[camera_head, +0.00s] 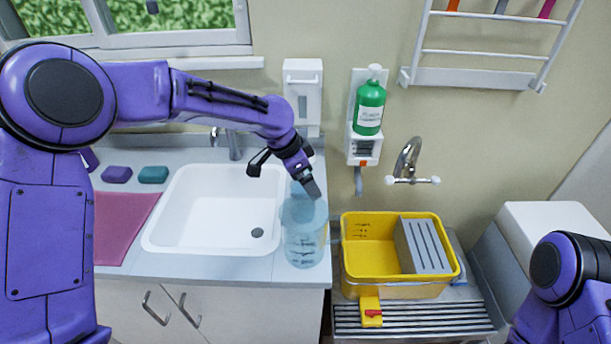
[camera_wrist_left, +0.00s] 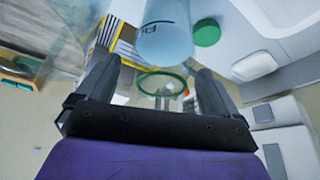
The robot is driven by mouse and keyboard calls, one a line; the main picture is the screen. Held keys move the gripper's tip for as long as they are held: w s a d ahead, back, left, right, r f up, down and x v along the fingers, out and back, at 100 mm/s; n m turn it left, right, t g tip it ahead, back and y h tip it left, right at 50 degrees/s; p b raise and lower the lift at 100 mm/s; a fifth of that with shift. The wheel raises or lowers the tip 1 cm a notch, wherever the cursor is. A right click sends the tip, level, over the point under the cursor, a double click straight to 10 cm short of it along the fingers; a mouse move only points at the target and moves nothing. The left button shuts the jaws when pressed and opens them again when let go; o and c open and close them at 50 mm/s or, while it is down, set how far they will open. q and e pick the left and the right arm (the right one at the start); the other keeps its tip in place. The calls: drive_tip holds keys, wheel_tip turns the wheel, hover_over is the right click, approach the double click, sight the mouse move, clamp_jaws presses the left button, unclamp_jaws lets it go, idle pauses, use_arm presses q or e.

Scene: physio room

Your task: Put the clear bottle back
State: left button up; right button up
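The clear bottle (camera_head: 304,245), pale blue and see-through with dark markings, stands upright at the right front of the sink counter. My left gripper (camera_head: 312,190) is over its top, pointing down; the head view does not show whether they touch. In the left wrist view my left gripper's fingers (camera_wrist_left: 158,72) are apart. A round green-rimmed opening (camera_wrist_left: 163,83) shows between them, and a pale blue marked cylinder (camera_wrist_left: 164,35) lies beyond. I cannot tell whether these belong to the same bottle. My right gripper is out of view; only part of that arm shows at lower right.
A white sink (camera_head: 215,210) is left of the bottle. A yellow tub (camera_head: 362,292) with a grey slatted piece stands right, on a lower ridged stand. A green pump bottle (camera_head: 369,108) sits in a wall holder above. A tap (camera_head: 408,160) juts from the wall.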

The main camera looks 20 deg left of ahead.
use_arm(q)
drive_tip(key=b+v, duration=0.1)
drive_tip(key=v, duration=1.1)
drive_tip(key=shift+r, duration=0.15)
